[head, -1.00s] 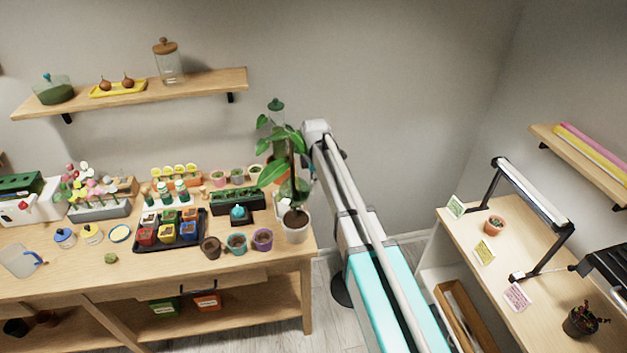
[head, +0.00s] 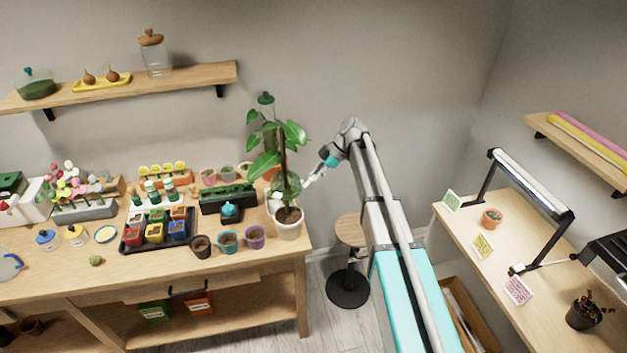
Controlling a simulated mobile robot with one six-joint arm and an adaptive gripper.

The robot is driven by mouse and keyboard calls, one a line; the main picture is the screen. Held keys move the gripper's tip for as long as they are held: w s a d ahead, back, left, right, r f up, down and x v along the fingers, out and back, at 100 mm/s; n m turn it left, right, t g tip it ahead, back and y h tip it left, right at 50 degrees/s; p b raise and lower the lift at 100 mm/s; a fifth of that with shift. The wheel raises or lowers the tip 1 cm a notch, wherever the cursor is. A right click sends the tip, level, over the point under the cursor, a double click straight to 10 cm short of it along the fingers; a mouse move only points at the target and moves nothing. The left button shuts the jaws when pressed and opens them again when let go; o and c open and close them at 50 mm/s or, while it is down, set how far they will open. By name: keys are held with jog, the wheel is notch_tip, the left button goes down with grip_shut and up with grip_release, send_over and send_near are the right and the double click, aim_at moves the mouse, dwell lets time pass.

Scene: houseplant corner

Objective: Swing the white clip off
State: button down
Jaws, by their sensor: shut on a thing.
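A tall leafy plant (head: 281,143) stands upright against a dark stake in a white pot (head: 288,229) at the right end of the wooden table. My gripper (head: 303,186) reaches in from the right, at the lower part of the plant just above the pot. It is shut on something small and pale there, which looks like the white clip. The clip's own outline is too small to make out, and I cannot tell whether it is still around the stem.
Small pots (head: 254,237) and a black seedling tray (head: 131,243) crowd the table left of the plant. A round stool (head: 351,231) stands right of the table. A wall shelf (head: 190,76) hangs above.

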jog(key=shift+d+f+g+y+b, duration=0.55)
jog(key=shift+y+b, duration=0.45)
jog(key=shift+b, duration=0.4)
jog(key=shift+a, duration=0.1)
jog(key=c, duration=0.6)
grip_release()
jog(key=shift+w, duration=0.1)
jog(key=shift+a+r+p, duration=0.15)
jog(key=shift+r+p, duration=0.1)
jog(key=shift+p, duration=0.1)
